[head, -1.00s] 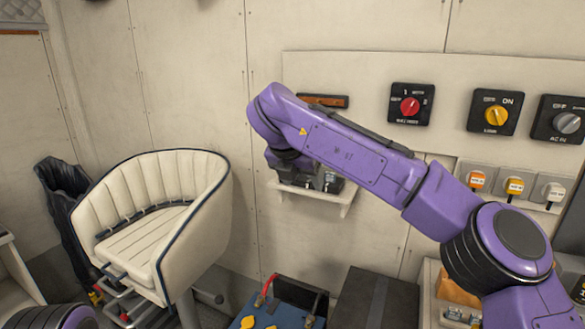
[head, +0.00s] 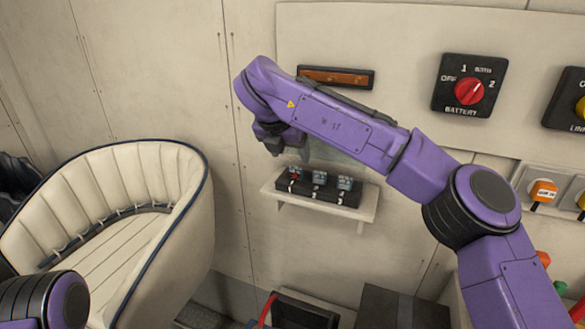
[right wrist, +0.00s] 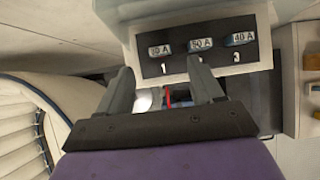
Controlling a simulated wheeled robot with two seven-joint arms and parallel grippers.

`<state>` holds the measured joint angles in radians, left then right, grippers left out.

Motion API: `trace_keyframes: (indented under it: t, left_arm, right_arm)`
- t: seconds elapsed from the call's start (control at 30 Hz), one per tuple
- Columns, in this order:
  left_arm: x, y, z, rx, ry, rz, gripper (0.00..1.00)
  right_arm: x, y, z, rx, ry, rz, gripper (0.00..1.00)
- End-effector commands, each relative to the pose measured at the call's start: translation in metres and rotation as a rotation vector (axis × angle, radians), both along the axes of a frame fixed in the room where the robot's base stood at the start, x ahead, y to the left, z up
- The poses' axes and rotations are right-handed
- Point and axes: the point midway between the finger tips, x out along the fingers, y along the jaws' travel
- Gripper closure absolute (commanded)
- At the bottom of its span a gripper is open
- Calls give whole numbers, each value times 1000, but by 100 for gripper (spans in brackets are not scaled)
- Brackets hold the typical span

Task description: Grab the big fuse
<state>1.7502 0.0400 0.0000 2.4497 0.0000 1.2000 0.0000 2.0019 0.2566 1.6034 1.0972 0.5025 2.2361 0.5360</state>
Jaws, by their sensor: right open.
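A black fuse block (head: 318,191) with three small fuses sits on a white wall shelf (head: 345,214). In the right wrist view the fuses stand in a row above the numbers 1, 2 and 3. The left fuse (right wrist: 160,50) has a label I cannot read surely. The middle fuse (right wrist: 200,45) seems to read 60 A or 80 A, and the right fuse (right wrist: 240,39) reads 40 A. They look alike in size. My right gripper (head: 285,150) is open and empty, above the left end of the block. Its fingers (right wrist: 163,73) point toward the fuses, apart from them. My left gripper is out of view.
A battery switch (head: 467,86) with a red knob is on the wall panel. A brown bar in a black frame (head: 336,77) is behind my right arm. A cream seat (head: 110,230) stands at left. A dark box (head: 400,308) is below the shelf.

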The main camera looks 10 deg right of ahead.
Motion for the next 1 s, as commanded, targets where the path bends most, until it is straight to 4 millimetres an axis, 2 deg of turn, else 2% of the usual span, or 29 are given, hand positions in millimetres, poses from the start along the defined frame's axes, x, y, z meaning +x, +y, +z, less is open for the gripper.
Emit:
trace_keyframes:
  t: [0.17, 0.33, 0.43, 0.7, 0.73, 0.77, 0.9, 1.0]
  left_arm:
    - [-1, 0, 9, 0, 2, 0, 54]
    - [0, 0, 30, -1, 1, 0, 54]
    - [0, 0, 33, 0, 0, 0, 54]
    - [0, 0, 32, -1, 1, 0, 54]
    - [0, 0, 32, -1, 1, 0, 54]
    - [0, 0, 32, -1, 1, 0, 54]
    - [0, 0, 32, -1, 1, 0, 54]
    - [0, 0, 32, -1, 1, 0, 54]
  right_arm:
    - [15, -7, -21, 0, 6, 1, 34]
    - [31, -12, -44, 1, 11, 1, 34]
    - [38, -17, -60, 1, 9, 0, 34]
    - [42, -19, -68, 0, 5, 1, 34]
    - [42, -19, -68, 0, 5, 1, 37]
    - [42, -19, -68, 0, 5, 1, 47]
    - [42, -19, -68, 0, 5, 1, 93]
    - [42, -19, -68, 0, 5, 1, 93]
